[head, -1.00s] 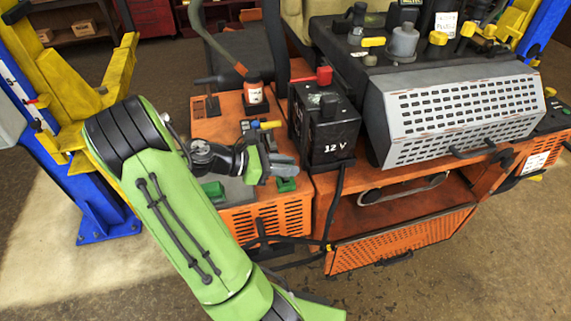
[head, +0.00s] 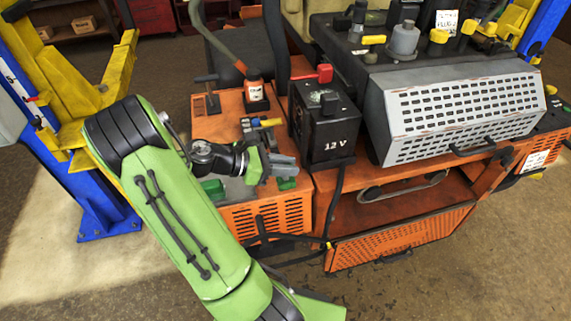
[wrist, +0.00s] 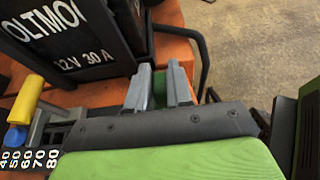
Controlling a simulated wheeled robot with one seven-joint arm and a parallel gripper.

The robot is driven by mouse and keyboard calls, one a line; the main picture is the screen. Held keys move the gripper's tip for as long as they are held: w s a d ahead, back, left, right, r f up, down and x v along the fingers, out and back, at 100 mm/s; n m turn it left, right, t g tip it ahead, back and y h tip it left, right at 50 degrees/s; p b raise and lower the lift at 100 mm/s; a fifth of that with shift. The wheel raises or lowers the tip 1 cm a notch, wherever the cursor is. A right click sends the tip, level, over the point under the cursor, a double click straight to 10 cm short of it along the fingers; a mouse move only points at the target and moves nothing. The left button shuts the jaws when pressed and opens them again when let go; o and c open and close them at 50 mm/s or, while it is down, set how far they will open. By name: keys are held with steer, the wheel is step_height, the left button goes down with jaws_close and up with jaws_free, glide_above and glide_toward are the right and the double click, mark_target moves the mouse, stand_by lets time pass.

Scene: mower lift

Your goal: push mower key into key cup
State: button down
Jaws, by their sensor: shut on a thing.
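My gripper (head: 284,160) is over the orange side deck of the mower, left of the black 12 V box. In the wrist view its two grey fingers (wrist: 160,86) stand close together with a narrow gap. Another green piece (head: 213,190) sits farther left, partly behind my arm.
The black 12 V box (head: 325,125) stands close to the right of my gripper and also shows in the wrist view (wrist: 80,40). A yellow-and-blue lever (wrist: 22,105) with a number scale is beside it. A black cable hangs below the box.

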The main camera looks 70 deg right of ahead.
steer(key=shift+f, duration=0.7)
steer(key=c, duration=0.9)
jaws_free()
steer(key=shift+c, duration=0.2)
steer(key=p+v, duration=0.3)
steer(key=v, duration=1.3)
steer(key=shift+d, duration=0.1)
